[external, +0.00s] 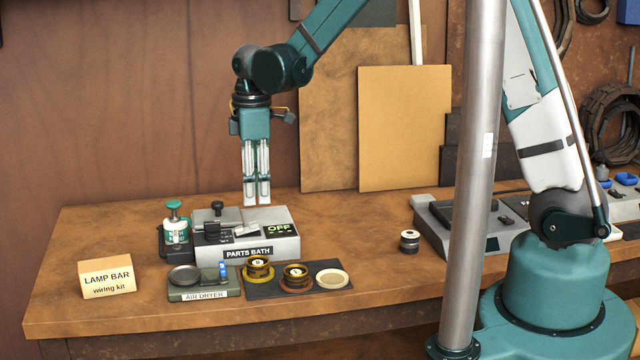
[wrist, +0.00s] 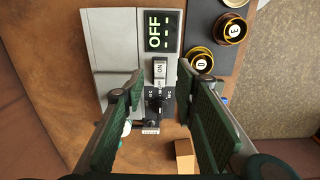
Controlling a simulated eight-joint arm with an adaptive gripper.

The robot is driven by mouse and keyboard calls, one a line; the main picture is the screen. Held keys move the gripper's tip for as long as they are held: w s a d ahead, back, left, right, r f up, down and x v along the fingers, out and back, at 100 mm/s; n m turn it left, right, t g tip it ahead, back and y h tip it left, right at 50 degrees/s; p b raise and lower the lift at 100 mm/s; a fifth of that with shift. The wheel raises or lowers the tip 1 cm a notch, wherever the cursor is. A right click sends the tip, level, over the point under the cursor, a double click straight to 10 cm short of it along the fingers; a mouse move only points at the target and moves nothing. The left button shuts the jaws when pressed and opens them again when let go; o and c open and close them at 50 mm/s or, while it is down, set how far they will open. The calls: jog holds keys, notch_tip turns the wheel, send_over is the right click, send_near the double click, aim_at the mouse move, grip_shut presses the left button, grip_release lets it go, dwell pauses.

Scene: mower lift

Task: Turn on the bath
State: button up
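The parts bath (external: 285,243) is a grey box on the bench, and its display (external: 279,229) reads OFF. The OFF display (wrist: 159,31) also shows in the wrist view. A pale switch (wrist: 160,70) marked ON sits below the display there, with a black dial (wrist: 155,101) next to it. My gripper (external: 257,203) points straight down above the bath, apart from it. In the wrist view my gripper (wrist: 160,79) is open and empty, its two fingers on either side of the switch and dial as seen from above.
A green-capped jar (external: 175,227) stands left of the bath. The air dryer (external: 204,284), a dark mat (external: 316,286) with lettered ring parts, and a lamp bar box (external: 107,277) lie in front. A small spool (external: 409,241) stands to the right. A metal post (external: 474,180) rises at the front.

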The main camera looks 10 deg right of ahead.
aim_at(257, 222)
jog(key=shift+f, duration=3.8)
jog(key=shift+c, duration=0.4)
jog(key=c, duration=0.8)
